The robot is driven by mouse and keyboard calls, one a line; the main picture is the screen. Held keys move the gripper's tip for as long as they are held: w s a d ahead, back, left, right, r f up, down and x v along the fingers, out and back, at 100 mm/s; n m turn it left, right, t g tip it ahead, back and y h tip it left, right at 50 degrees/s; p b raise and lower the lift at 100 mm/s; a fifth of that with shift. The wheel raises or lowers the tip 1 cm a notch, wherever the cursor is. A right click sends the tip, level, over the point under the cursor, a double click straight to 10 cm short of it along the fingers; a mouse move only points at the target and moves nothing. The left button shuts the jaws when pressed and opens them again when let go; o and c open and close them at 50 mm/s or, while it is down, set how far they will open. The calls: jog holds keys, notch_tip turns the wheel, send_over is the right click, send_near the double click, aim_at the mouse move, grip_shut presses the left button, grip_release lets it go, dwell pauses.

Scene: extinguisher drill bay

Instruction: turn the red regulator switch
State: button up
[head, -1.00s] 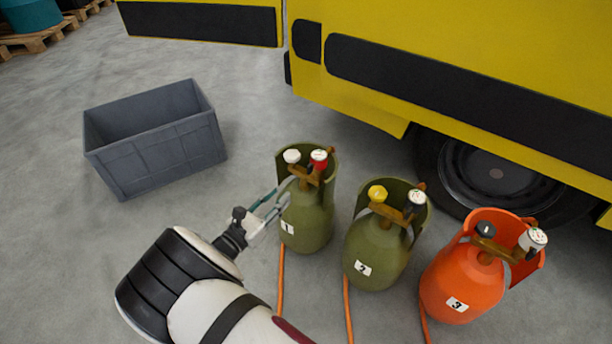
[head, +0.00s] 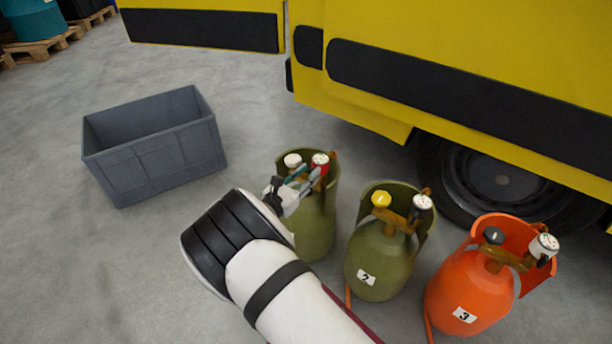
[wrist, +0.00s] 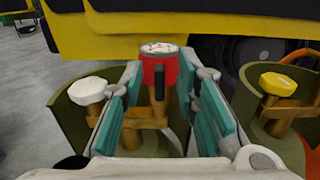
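The red regulator switch (head: 321,169) has a white dial-like top and sits on the brass valve of the left green cylinder (head: 314,228). In the wrist view one finger lies to each side of the switch, with a visible gap on the left. I cannot tell whether the right finger touches it. My arm hides the cylinder's label.
A white knob (wrist: 88,84) stands left of my fingers on the same valve. The second green cylinder (head: 379,262) with a yellow knob (head: 381,199) and an orange cylinder (head: 466,291) stand to the right. A yellow vehicle (head: 365,102) is behind; a grey crate (head: 157,163) is left.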

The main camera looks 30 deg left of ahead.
grip_shut()
dwell(0.3)
jog(key=m+b, duration=0.1)
jog(key=m, duration=0.5)
jog(key=d+f+m+b, duration=0.1)
jog(key=m, duration=1)
jog(key=shift+s+d+f+m+b, duration=0.15)
jog(key=shift+f+m+b, duration=0.1)
jog(key=shift+m+b, duration=0.15)
dwell(0.4)
grip_release()
